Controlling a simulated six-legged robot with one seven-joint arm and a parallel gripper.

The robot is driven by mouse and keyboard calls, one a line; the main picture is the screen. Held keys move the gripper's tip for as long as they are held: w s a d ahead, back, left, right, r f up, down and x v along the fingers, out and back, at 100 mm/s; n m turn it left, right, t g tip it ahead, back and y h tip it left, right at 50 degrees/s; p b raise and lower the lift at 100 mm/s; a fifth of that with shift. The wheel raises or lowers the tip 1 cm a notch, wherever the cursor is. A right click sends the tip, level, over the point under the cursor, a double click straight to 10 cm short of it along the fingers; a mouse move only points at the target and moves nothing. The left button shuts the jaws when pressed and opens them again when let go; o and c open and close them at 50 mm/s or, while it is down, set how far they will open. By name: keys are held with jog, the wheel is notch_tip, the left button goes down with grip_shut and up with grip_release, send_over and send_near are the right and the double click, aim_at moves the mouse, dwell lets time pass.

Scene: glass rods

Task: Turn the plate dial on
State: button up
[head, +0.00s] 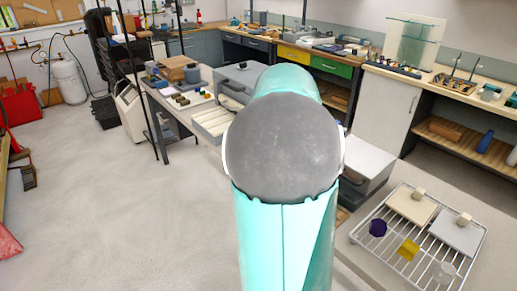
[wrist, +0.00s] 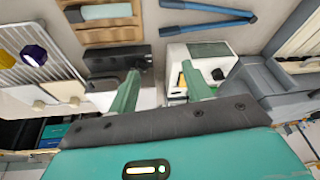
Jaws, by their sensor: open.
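My gripper (wrist: 163,72) is open, with its two green fingers spread apart and nothing visible between them. A white box-shaped device with a dark top panel (wrist: 208,49) lies beyond the right finger in the wrist view. A black box (wrist: 105,60) lies beyond the left finger, with a small dark part at its right end. I cannot tell which of these is the plate, and no dial can be made out clearly. The fingers hide parts of both. In the head view my arm covers the middle, and the gripper does not show.
A wire rack (head: 374,243) on the right bench holds a purple piece (head: 377,228), a yellow piece (head: 408,249) and pale blocks. Blue-handled tool bars (wrist: 205,8) and a wooden tray (wrist: 104,31) lie beyond the gripper. A grey machine (wrist: 262,88) stands right of it.

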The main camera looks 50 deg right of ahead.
jog(key=w+a+r+n+t, duration=0.1)
jog(key=a, duration=0.4)
jog(key=w+a+r+n+y, duration=0.1)
jog(key=w+a+n, duration=0.1)
jog(key=a, duration=0.4)
jog(key=shift+w+a+n+t, duration=0.2)
jog(key=shift+a+n+t, duration=0.1)
jog(key=shift+t, duration=0.1)
jog(key=shift+c, duration=0.4)
